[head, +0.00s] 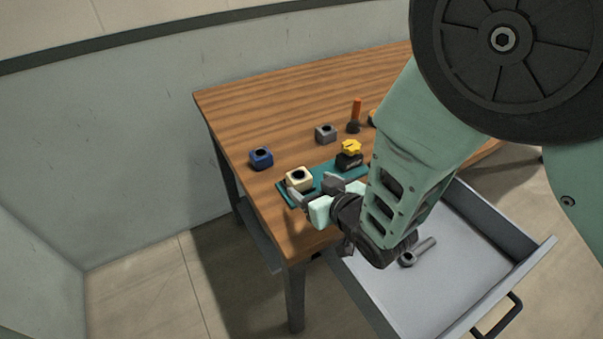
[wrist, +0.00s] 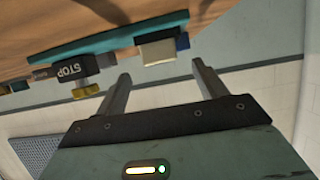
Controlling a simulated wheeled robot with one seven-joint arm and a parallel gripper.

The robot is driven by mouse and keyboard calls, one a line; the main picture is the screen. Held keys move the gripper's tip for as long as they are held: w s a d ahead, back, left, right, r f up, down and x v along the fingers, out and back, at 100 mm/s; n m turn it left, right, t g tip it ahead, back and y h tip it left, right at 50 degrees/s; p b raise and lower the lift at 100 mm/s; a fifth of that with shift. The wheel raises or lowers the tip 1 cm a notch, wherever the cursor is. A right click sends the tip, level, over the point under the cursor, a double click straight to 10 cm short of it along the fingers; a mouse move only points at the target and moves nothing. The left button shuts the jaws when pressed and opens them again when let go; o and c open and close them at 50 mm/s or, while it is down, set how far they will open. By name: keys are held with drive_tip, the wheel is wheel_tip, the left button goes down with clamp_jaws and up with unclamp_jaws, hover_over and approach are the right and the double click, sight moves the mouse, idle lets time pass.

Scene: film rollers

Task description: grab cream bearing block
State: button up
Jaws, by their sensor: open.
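The cream bearing block (head: 299,178) stands on the left end of the teal mat (head: 325,175) near the table's front left edge. A dark round hole shows in its top. In the wrist view the cream block (wrist: 160,50) appears upside down, just beyond the fingertips and between them. My gripper (head: 312,190) is at the block's near side, with fingers on either side of its direction. In the wrist view my gripper (wrist: 160,78) is open and nothing is between its fingers. Whether a finger touches the block cannot be told.
A blue block (head: 261,158) stands left of the mat and a grey block (head: 326,133) behind it. A black block with a yellow knob (head: 349,154) is on the mat's right. An orange-handled tool (head: 356,114) stands farther back. An open drawer (head: 480,215) juts out below my arm.

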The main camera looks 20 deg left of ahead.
sight(300, 177)
drive_tip(key=shift+p+x, duration=0.7)
drive_tip(key=shift+x, duration=1.9)
drive_tip(key=shift+a+r, duration=0.1)
drive_tip(key=shift+r, duration=0.05)
drive_tip(key=c, duration=1.4)
drive_tip(key=shift+o, duration=0.2)
drive_tip(key=shift+r, duration=0.15)
